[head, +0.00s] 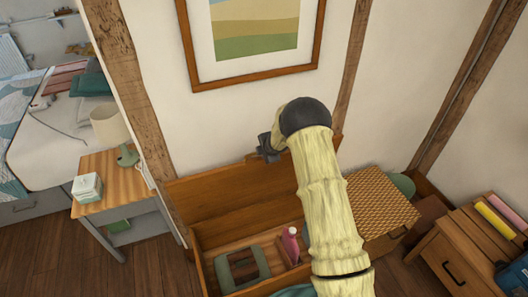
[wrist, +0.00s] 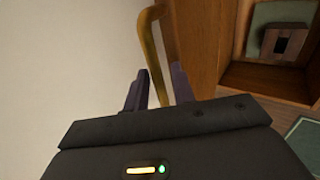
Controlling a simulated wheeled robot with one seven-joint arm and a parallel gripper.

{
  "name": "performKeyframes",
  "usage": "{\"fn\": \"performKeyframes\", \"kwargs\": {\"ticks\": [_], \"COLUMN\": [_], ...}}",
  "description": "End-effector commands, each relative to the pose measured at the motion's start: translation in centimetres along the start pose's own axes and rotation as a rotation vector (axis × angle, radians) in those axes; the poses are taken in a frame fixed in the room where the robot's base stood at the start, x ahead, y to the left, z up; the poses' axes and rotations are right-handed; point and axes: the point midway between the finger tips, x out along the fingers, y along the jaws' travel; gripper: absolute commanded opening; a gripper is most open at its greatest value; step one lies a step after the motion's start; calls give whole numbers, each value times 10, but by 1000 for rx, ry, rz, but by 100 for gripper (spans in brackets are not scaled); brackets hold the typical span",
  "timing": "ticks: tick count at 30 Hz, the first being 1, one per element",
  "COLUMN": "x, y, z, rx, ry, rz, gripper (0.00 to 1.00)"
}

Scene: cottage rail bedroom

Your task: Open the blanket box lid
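The wooden blanket box (head: 196,262) stands against the wall, and its lid (head: 225,200) is raised, leaning up near the wall. The box interior shows. The lid also shows in the wrist view (wrist: 205,40), with a brass loop handle (wrist: 155,42) beside it. My gripper (head: 266,148) is at the lid's top edge. In the wrist view its fingers (wrist: 158,90) lie on both sides of the handle and appear closed on it. My arm hides part of the box and the right part of the lid.
In the box are a green-framed item (head: 243,268) and a pink bottle (head: 291,244). A woven-top piece (head: 370,205) stands to the right, beside a wooden drawer unit (head: 462,255). A side table (head: 120,175) with a lamp is left. A framed picture (head: 252,82) hangs above.

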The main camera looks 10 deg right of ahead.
Motion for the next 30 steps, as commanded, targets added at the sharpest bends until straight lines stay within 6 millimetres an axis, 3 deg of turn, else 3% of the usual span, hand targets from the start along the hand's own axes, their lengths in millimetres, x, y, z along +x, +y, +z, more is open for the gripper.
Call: {"fn": "performKeyframes", "kwargs": {"ticks": [14,30], "x": [-10,-92], "y": [0,0], "z": [0,2], "rx": [2,4], "ry": [2,-1], "rz": [1,2], "gripper": [25,25]}}
